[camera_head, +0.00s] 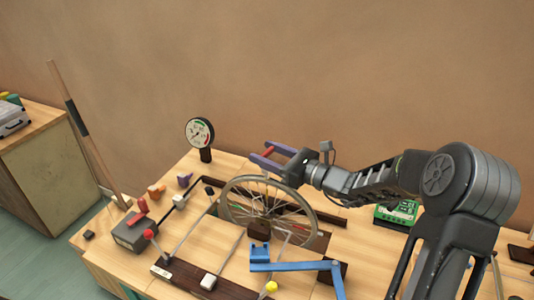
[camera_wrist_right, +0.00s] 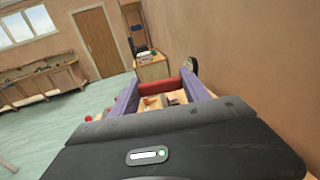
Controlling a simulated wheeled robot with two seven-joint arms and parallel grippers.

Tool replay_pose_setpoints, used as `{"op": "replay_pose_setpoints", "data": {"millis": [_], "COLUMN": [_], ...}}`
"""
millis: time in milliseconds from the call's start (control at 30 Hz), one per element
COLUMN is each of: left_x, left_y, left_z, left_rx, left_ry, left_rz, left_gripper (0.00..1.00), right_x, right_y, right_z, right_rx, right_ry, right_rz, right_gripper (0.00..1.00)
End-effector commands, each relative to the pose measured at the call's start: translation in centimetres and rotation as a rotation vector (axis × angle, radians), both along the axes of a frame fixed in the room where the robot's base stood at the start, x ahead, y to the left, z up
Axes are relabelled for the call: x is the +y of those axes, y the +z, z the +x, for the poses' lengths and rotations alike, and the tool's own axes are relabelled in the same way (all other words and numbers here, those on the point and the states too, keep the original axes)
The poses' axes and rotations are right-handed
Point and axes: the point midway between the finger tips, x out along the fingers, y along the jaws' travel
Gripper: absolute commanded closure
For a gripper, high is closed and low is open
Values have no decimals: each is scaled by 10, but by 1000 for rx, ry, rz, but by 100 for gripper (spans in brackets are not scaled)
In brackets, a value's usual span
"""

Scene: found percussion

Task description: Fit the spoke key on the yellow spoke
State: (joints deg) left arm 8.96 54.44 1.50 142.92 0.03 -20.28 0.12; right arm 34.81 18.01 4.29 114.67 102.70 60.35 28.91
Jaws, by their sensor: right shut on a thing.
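My right gripper (camera_head: 262,151) is in the air above and behind the spoked wheel (camera_head: 232,198). Its purple fingers are shut on a small red piece, which looks like the spoke key (camera_head: 268,152). The key also shows in the right wrist view (camera_wrist_right: 162,88) as a red bar across the fingertips, clear of the wheel. The wheel stands upright in a stand on the bench. Its spokes are thin, and I cannot tell which one is yellow. My left gripper is not in view.
A dial gauge (camera_head: 200,133) stands behind the wheel. A blue jointed arm (camera_head: 290,266) and a yellow knob (camera_head: 271,287) are in front of it. A grey box (camera_head: 130,233) is at the left, a green device (camera_head: 398,212) at the right. The wall is close behind.

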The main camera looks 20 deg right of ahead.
Motion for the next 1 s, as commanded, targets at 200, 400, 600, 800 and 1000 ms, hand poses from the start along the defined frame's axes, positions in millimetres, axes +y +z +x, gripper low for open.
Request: {"op": "replay_pose_setpoints", "data": {"millis": [200,400,600,800,1000], "left_x": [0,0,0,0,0], "left_y": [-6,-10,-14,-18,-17], "left_z": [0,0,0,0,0], "left_rx": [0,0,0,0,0], "left_ry": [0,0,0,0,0], "left_rz": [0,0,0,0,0], "left_gripper": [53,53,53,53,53], "right_x": [0,0,0,0,0], "right_y": [-7,-12,-17,-21,-20], "right_z": [0,0,0,0,0], "right_rx": [0,0,-1,-1,-1], "right_ry": [0,0,0,0,0], "right_rz": [0,0,1,1,1], "right_gripper": [87,87,87,87,30]}}
